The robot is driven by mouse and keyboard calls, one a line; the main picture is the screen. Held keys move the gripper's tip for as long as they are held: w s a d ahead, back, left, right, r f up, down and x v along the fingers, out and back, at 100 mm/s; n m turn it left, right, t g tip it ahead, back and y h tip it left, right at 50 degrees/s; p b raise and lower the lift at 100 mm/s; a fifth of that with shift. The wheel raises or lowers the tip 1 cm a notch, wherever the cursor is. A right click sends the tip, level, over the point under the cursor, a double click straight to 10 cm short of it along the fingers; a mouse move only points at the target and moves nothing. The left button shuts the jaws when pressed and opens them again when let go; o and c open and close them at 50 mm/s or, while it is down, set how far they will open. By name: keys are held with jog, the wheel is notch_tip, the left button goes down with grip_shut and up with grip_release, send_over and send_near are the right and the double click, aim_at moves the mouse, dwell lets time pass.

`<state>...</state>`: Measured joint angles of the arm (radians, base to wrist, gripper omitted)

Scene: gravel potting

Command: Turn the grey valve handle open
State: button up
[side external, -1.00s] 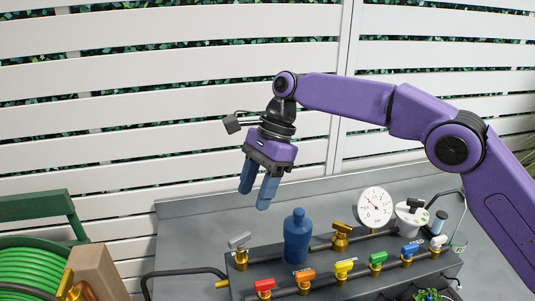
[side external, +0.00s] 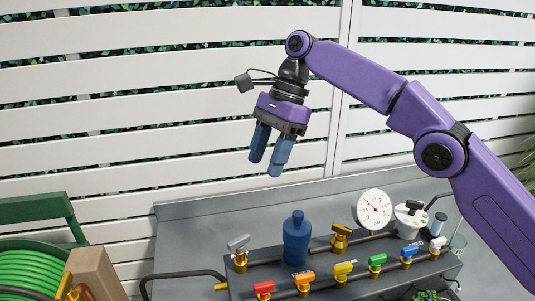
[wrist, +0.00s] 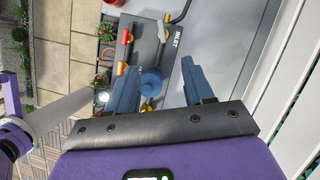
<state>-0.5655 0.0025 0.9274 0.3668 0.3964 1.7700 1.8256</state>
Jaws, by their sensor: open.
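The grey valve handle (side external: 238,242) sits on a brass valve at the left end of the manifold's back pipe, left of the blue bottle-shaped part. In the wrist view the grey handle (wrist: 161,31) shows near the top, beside the INLET label. My gripper (side external: 265,167) is open and empty, fingers pointing down, well above the manifold and apart from the handle. In the wrist view the fingers of my gripper (wrist: 156,64) stand spread, with the blue part seen between them. The handle's exact angle is hard to read.
Blue filter-like part (side external: 297,238) stands tall beside the grey valve. Red (side external: 264,288), orange, yellow, green and blue handles line the front pipe. A round gauge (side external: 373,209) stands behind to the right. A green hose reel (side external: 35,270) is at left. Air around my gripper is clear.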

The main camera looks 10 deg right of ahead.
jog(key=shift+c, duration=1.2)
jog(key=w+d+f+g+y, duration=0.2)
jog(key=d+f+y, duration=0.1)
jog(key=d, duration=0.2)
jog(key=y, duration=0.1)
send_near(240, 239)
jog(key=x, duration=0.8)
jog(key=shift+a+f, duration=0.15)
jog(key=shift+a, duration=0.1)
grip_shut()
